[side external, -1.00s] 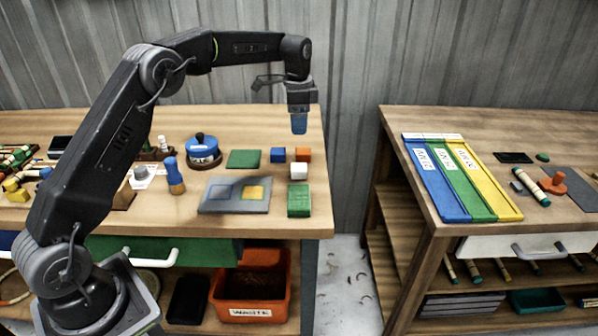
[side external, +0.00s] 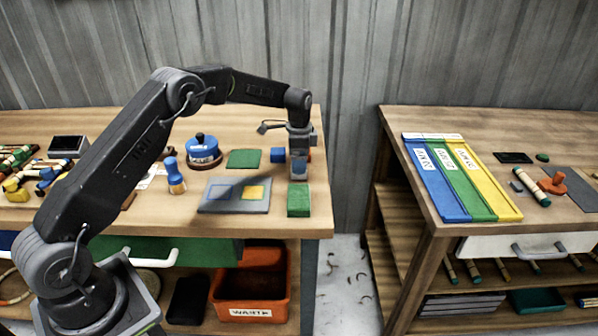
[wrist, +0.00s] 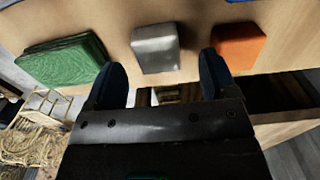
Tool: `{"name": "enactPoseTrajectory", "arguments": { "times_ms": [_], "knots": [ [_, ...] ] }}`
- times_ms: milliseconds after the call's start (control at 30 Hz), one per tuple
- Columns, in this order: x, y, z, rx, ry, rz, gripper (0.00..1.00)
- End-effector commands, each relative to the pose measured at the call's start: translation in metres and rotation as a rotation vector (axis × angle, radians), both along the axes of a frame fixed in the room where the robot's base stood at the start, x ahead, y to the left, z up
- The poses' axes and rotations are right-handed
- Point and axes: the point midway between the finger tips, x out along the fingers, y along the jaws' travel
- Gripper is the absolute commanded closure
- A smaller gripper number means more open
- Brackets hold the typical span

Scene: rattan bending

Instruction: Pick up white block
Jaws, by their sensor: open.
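The white block (wrist: 155,47) sits on the table top in the wrist view, centred ahead of my gripper's two blue fingertips. My gripper (wrist: 162,75) is open, with one fingertip to each side of the block's line; the block is just beyond the tips and not visibly touched. In the side view my gripper (side external: 299,174) is low over the table, and it hides most or all of the white block there.
The orange block (wrist: 239,45) is close by the right fingertip, and the green block (wrist: 62,60) lies to the left. In the side view, a blue block (side external: 277,155) stands behind left. A grey plate (side external: 222,203) with coloured squares lies left. The table's right edge is near.

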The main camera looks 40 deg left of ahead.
Motion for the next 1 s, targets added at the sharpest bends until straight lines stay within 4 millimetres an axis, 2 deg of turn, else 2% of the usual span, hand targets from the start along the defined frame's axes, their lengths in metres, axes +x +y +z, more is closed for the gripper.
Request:
{"name": "enactPoseTrajectory", "arguments": {
  "times_ms": [33,200,500,1000],
  "knots": [
    [-0.002,-0.001,-0.01,-0.001,0.005,0.0,0.21],
    [-0.002,-0.002,-0.029,-0.001,0.002,0.0,0.21],
    [-0.002,-0.001,-0.033,0.0,0.0,0.0,0.22],
    [-0.002,-0.001,-0.032,0.0,0.0,0.0,0.7]
  ]
}}
